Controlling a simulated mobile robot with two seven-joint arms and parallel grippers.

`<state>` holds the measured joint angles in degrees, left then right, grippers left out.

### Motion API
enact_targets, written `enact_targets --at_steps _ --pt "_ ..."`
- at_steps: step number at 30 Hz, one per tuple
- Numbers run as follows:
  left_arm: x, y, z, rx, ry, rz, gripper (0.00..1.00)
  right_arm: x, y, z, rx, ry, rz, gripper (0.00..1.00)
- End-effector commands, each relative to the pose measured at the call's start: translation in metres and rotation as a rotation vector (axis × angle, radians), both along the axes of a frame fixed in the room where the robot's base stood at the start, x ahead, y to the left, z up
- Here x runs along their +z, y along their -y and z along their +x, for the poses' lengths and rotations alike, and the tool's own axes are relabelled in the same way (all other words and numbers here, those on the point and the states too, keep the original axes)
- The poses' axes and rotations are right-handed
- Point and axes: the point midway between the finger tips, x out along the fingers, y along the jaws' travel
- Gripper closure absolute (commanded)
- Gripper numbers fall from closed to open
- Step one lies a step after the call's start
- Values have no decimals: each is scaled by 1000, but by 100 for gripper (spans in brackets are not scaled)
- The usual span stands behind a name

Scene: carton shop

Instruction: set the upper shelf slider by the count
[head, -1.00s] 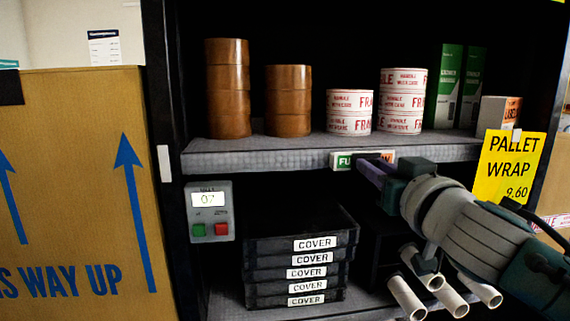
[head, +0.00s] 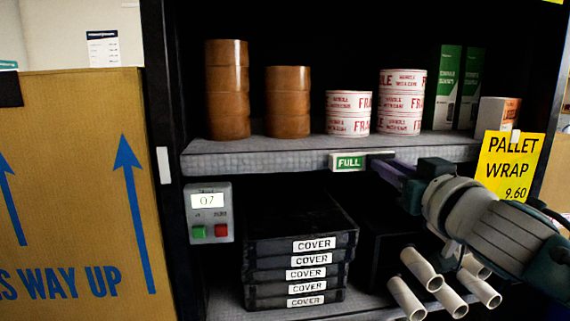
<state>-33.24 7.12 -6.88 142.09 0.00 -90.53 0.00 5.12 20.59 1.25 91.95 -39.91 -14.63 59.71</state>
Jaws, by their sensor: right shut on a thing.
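The upper shelf slider (head: 376,157) is a pale strip on the front edge of the upper shelf (head: 250,156). Its left part shows a green FULL label (head: 349,163). My right gripper (head: 381,168) reaches in from the right, with its purple fingers at the right end of the strip. It is shut on the slider, and the fingers hide the grip point. On the shelf stand two stacks of brown tape rolls (head: 227,90) and two stacks of white and red FRAGILE rolls (head: 402,102). My left gripper is out of view.
A grey counter box (head: 209,213) reading 07, with green and red buttons, hangs on the left post. Black COVER boxes (head: 290,235) and pale tubes (head: 420,268) sit below. A yellow PALLET WRAP sign (head: 508,167) hangs at right. Green cartons (head: 445,88) stand on the shelf.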

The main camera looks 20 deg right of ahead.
Motion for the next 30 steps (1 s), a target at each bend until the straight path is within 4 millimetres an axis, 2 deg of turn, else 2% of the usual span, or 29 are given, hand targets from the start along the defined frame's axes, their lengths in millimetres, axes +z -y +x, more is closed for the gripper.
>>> enact_targets --at_steps 6,7,15,25,30 --pt "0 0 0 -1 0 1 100 -1 4 -1 -11 -3 -1 100" --pt "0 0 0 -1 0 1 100 -1 4 -1 -11 -3 -1 74" --pt "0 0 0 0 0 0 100 -1 3 -1 -9 -2 -1 43" --pt "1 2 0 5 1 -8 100 0 1 -4 -6 -2 -1 43" --pt "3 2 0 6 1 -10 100 0 -4 -27 -5 -3 1 43"
